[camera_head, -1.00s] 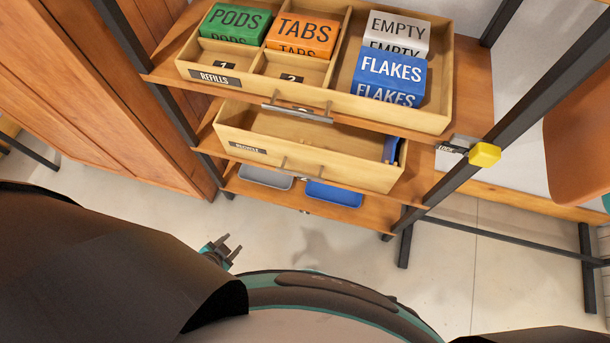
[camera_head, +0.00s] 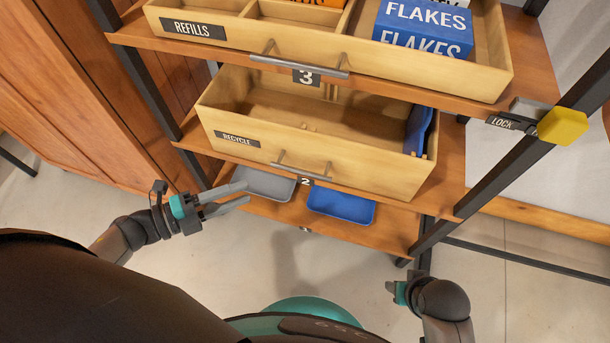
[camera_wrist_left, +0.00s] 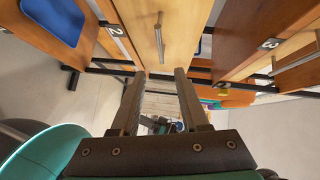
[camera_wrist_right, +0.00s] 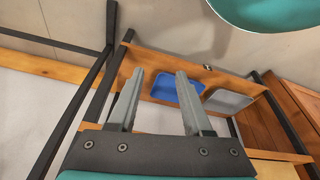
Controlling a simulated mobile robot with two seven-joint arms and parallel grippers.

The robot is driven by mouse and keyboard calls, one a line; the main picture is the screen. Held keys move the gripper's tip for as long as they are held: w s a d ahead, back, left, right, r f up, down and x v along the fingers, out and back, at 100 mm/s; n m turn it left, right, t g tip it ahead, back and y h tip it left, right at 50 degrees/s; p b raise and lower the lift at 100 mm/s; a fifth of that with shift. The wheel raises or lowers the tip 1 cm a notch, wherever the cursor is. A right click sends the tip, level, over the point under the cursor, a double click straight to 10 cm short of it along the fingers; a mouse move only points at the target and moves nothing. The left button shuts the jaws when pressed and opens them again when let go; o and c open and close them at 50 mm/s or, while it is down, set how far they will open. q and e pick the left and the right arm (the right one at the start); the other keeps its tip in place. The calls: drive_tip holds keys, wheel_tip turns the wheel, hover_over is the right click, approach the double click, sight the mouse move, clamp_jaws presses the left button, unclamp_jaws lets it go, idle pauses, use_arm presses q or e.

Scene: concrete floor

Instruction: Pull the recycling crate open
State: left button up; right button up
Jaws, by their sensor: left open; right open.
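The recycling crate (camera_head: 400,178) is a light wooden drawer with a RECYCLE label (camera_head: 237,140), on the middle shelf. It juts out past the shelf's front edge, and its inside shows from above. Its metal bar handle (camera_head: 300,172) also shows in the left wrist view (camera_wrist_left: 160,38), beyond the fingertips. My left gripper (camera_head: 247,194) is open and empty, below and left of the handle, apart from it. It points at the crate front in the left wrist view (camera_wrist_left: 157,72). My right gripper (camera_head: 389,287) is low at right, open and empty in its wrist view (camera_wrist_right: 160,72).
A REFILLS drawer (camera_head: 400,72) with a FLAKES box (camera_head: 424,28) sits above the crate. A blue item (camera_head: 420,130) stands inside the crate's right end. Grey (camera_head: 264,183) and blue (camera_head: 341,205) trays lie below. A yellow-ended LOCK lever (camera_head: 562,126) is at right.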

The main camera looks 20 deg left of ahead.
sight(301, 171)
use_arm(q)
drive_tip(key=shift+b+x, duration=1.65)
drive_tip(key=shift+x, duration=5.85)
use_arm(e)
wheel_tip(301, 171, up, 7)
drive_tip(key=w+t, duration=0.1)
drive_tip(key=shift+w+r, duration=0.15)
drive_tip(key=shift+w, duration=0.1)
use_arm(q)
drive_tip(key=shift+c, duration=0.2)
use_arm(e)
drive_tip(key=shift+a, duration=0.1)
use_arm(q)
clamp_jaws()
